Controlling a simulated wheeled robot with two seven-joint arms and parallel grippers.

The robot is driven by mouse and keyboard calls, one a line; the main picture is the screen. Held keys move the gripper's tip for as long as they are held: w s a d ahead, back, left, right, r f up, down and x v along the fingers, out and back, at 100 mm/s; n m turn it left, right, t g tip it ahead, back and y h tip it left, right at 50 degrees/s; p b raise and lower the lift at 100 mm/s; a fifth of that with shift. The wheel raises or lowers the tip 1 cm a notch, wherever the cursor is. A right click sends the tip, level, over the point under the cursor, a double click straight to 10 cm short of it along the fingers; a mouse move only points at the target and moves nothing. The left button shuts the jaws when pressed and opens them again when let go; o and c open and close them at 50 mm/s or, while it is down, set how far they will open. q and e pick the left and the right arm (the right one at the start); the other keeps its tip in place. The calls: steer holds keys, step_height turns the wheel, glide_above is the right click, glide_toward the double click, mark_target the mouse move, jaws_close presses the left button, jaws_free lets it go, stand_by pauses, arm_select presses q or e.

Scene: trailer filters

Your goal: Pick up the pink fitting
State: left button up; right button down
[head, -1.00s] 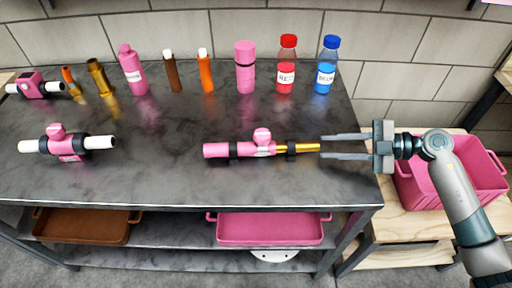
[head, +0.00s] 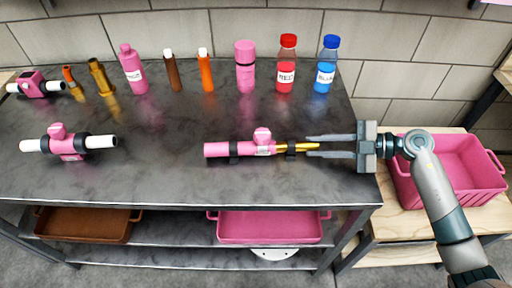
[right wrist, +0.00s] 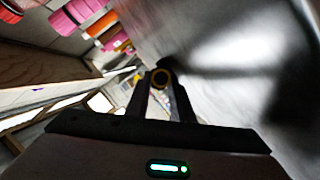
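A pink fitting (head: 225,149) with an upright knob lies on the dark table (head: 150,180), with black clamps and a gold tube (head: 296,147) on its right end. My right gripper (head: 307,146) is open, its two fingers pointing left. They lie on either side of the gold tube's tip in the head view; I cannot tell whether they touch it. In the right wrist view the round tube end (right wrist: 160,78) shows between the fingertips. Another pink fitting (head: 68,146) with white ends lies at the left, and a similar one (head: 35,85) behind it. My left gripper is not in view.
Pink, brown and orange containers, a red-capped bottle (head: 287,65) and a blue-capped bottle (head: 327,65) stand along the back edge. A pink crate (head: 452,197) sits on a wooden stand at right. Trays lie on the shelf below. The table's middle front is clear.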

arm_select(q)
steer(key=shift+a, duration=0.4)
arm_select(e)
steer(key=shift+r, duration=0.15)
